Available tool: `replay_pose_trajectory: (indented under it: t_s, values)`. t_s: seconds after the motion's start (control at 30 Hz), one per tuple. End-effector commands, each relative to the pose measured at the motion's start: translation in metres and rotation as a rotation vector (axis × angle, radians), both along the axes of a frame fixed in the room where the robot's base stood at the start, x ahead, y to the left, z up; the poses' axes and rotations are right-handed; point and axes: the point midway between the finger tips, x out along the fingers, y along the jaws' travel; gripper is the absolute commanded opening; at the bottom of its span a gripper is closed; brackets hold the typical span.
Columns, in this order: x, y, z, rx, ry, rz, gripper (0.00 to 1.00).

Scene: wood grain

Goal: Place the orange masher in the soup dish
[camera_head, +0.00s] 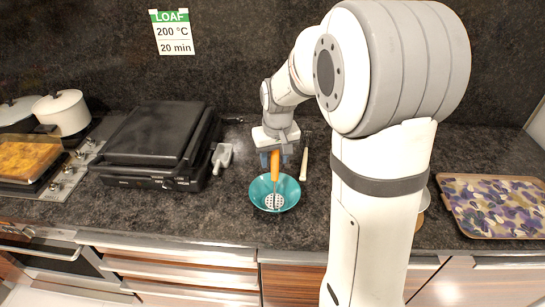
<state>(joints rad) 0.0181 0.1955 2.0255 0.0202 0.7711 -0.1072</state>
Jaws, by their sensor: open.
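The orange masher (275,166) stands roughly upright, with its orange handle up and its round perforated head (274,201) down in the soup dish. The soup dish (291,187) is a teal bowl on the dark counter in the middle of the view. My gripper (275,156) is right at the top of the masher's handle, pointing down, with its jaws open around or beside the handle. I cannot tell whether the jaws touch the handle. The gripper partly hides the handle's top end.
A black contact grill (150,147) stands left of the dish, with a grey utensil (222,157) between them. A pale-handled utensil (304,164) lies just right of the gripper. A patterned tray (497,205) is at the right. The counter's front edge runs below the dish.

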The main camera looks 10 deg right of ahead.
Motion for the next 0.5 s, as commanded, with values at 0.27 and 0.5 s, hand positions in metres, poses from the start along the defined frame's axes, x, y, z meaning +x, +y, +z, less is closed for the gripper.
replay_pose_trajectory:
  t_s: [0.27, 0.5]
  values:
    - [-0.005, 0.0, 0.038, -0.001, -0.007, 0.001, 0.42]
    - [-0.012, -0.001, 0.089, 0.0, -0.005, 0.001, 0.42]
